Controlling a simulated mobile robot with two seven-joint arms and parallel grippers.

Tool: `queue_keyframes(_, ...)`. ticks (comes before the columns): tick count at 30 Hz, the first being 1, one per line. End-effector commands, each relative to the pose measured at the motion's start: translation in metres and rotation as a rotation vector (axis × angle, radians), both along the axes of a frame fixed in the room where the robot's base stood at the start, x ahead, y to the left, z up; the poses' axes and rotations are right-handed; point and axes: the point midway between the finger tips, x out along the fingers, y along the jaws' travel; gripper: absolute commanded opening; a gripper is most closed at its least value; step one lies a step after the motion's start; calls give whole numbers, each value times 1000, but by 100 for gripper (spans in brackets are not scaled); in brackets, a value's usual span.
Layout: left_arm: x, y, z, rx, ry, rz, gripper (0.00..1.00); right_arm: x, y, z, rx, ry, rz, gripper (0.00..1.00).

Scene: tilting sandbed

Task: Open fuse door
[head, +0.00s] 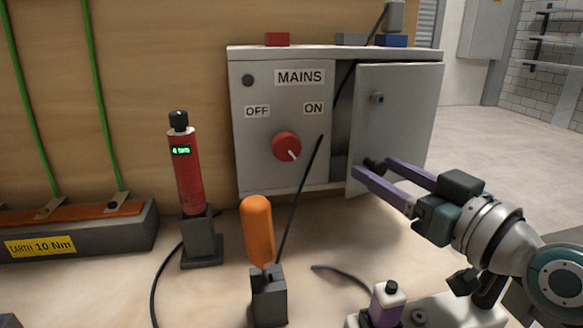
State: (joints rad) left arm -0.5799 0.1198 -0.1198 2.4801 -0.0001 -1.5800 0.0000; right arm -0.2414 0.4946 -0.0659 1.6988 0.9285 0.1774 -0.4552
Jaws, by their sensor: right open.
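The grey metal box marked MAINS (285,175) stands at the back against the wooden wall. Its fuse door (400,115) fills the right side and stands ajar. Its left edge is swung out, and a dark gap (341,150) shows between it and the front panel. A small round knob (377,98) sits high on the door. My right gripper (374,167) is open, with its purple fingers at the door's lower left corner and a dark piece between the tips. I cannot tell whether they touch the door. My left gripper is not in view.
A red torque tool (188,170) stands in a holder left of the box. An orange-handled tool (258,230) stands upright in front. A dark cable runs past the box front. An earth bar (80,225) lies at the left. The bench before the door is mostly clear.

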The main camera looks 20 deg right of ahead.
Motion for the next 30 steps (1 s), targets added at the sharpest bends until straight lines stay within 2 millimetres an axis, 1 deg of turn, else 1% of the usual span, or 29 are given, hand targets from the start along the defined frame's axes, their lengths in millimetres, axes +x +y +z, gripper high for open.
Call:
queue_keyframes(5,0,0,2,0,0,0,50,-21,-1,0,-1,3,1,62)
queue_keyframes(12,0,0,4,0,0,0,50,-66,-3,-1,-1,6,0,62)
queue_keyframes(15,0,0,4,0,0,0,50,-80,-3,-1,-2,5,1,62)
queue_keyframes(18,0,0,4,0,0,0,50,-90,-4,-1,-1,2,0,62)
queue_keyframes(22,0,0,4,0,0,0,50,-97,-4,0,-1,0,0,62)
queue_keyframes(29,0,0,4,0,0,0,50,-98,-4,0,-1,-1,0,62)
queue_keyframes(30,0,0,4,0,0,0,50,-98,-4,0,-1,-1,0,61)
